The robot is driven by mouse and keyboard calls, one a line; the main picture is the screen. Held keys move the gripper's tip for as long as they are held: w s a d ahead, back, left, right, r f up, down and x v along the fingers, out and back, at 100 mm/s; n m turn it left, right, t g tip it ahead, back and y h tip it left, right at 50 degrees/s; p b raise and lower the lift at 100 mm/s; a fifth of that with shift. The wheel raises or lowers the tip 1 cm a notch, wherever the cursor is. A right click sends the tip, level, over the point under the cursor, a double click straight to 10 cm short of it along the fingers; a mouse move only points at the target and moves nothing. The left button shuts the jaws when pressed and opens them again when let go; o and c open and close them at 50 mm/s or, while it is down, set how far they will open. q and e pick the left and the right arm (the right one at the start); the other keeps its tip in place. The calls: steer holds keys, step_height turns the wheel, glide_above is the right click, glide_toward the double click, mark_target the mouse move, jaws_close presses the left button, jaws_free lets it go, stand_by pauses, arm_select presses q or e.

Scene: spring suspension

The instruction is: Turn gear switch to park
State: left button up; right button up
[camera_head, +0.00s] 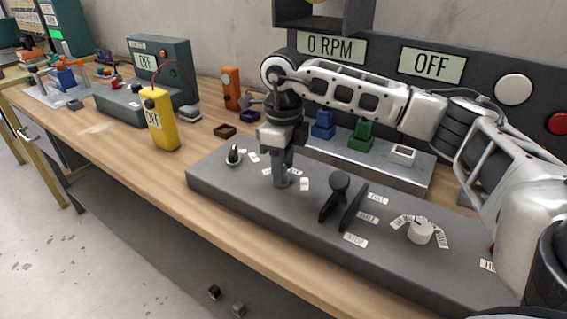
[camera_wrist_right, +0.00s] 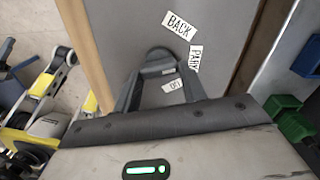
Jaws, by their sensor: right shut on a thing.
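My right gripper (camera_head: 281,181) reaches down to the grey control panel (camera_head: 225,186) and is shut on the gear switch. In the head view its fingers cover the switch, with small white labels (camera_head: 304,184) around it. In the right wrist view the dark rounded gear switch (camera_wrist_right: 158,53) shows between the fingertips of my right gripper (camera_wrist_right: 159,68). The BACK label (camera_wrist_right: 179,26), the PARK label (camera_wrist_right: 195,59) and the GO label (camera_wrist_right: 173,85) lie around it. Which label the switch points to cannot be told. My left gripper is in neither view.
A small black knob (camera_head: 234,155) stands left of my right gripper. A black lever (camera_head: 338,188) and a white dial (camera_head: 420,231) stand to its right. Displays behind read 0 RPM (camera_head: 332,47) and OFF (camera_head: 432,65). A yellow meter (camera_head: 160,120) stands on the wooden bench.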

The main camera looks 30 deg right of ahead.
steer(key=shift+m, duration=1.1)
steer(key=o, duration=1)
step_height(320, 180, up, 16)
steer(key=shift+p, duration=0.6)
steer(key=shift+a, duration=0.1)
